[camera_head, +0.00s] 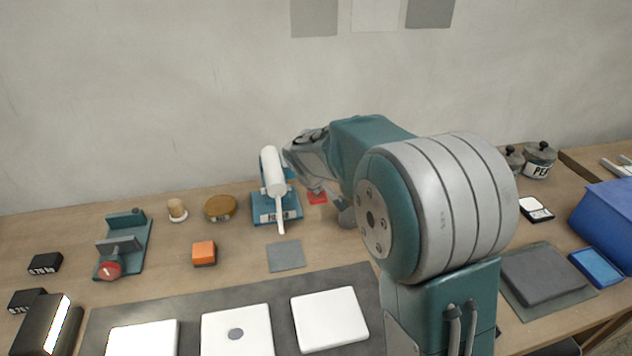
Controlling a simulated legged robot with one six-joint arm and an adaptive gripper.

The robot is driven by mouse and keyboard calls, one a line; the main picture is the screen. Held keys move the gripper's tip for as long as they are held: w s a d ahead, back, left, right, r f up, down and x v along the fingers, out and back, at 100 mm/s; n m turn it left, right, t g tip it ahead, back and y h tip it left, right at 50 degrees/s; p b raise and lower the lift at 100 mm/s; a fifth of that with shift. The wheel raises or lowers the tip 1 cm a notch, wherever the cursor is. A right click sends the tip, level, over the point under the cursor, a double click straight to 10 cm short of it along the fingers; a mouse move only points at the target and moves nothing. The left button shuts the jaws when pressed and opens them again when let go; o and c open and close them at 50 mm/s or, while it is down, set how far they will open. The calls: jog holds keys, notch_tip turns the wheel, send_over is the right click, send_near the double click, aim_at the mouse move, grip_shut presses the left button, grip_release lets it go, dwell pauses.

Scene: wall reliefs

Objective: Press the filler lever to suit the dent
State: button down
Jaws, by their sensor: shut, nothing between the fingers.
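The filler dispenser (272,182) is a white cylinder with a thin nozzle on a teal stand with a label, near the wall. A red lever pad (317,199) sits just right of its base. My gripper (315,187) is shut and empty, pointing down at the red pad; I cannot tell whether it touches. A small grey square plate (286,256) lies below the nozzle tip. A white panel (222,328) with a round grey dent (236,334) lies on a dark mat, between two other white panels (329,318) (143,340).
An orange block (204,253), a brass disc (220,207), a wooden peg (177,210) and a teal clamp with a red knob (122,245) stand left. Black blocks (45,263) lie far left. Right are lidded pots (539,160), a dark pad (543,273) and a blue bin (606,222).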

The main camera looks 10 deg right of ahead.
jog(key=shift+s+f, duration=0.25)
jog(key=shift+f, duration=0.65)
dwell(0.9)
dwell(0.4)
jog(key=shift+w+r, duration=0.3)
jog(key=shift+r, duration=0.75)
jog(key=shift+w+r, duration=0.3)
jog(key=shift+r, duration=0.8)
jog(key=shift+w+r, duration=0.3)
jog(key=shift+r, duration=0.75)
jog(key=r, duration=0.2)
jog(key=w+r, duration=0.1)
jog(key=r, duration=0.1)
jog(key=shift+w+r, duration=0.15)
jog(key=shift+r, duration=0.25)
